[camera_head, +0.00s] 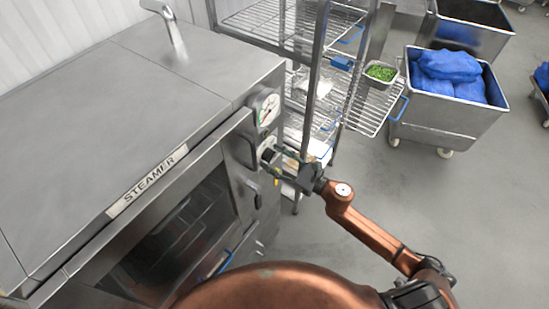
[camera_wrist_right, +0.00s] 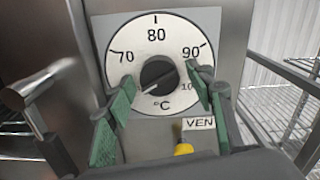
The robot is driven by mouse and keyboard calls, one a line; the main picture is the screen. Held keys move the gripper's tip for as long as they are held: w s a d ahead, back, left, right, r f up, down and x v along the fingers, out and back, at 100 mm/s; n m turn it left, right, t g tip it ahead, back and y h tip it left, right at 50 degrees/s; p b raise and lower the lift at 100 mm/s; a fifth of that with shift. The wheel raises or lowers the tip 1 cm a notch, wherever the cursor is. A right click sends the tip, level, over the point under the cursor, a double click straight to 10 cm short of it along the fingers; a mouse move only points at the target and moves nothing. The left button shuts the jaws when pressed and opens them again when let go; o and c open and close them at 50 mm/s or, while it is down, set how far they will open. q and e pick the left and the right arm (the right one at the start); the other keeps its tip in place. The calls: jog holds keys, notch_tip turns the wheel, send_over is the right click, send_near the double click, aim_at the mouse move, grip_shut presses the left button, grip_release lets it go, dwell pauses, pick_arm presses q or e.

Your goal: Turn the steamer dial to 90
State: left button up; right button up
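The steamer (camera_head: 80,110) is a steel cabinet with a STEAMER label. Its temperature dial (camera_head: 267,152) is on the front panel near the right corner. In the right wrist view the white dial face (camera_wrist_right: 130,40) reads 70, 80, 90 and a partly hidden 100, with °C. Its black knob (camera_wrist_right: 159,75) has a pale pointer mark aimed to the lower left, below 70. My right gripper (camera_head: 280,158) is at the dial. In the wrist view its green-padded fingers (camera_wrist_right: 158,100) are apart on either side of the knob, with visible gaps. My left gripper is not in view.
A round gauge (camera_head: 267,110) sits above the dial. A label reading VEN (camera_wrist_right: 199,123) and a yellow-tipped part (camera_wrist_right: 183,149) are below it. A steel cart with blue bags (camera_head: 447,66) is farther right.

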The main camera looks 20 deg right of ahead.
jog(key=c, duration=1)
jog(key=shift+d+r+m+p, duration=0.1)
jog(key=shift+m+p, duration=7.8)
jog(key=shift+m, duration=9.9)
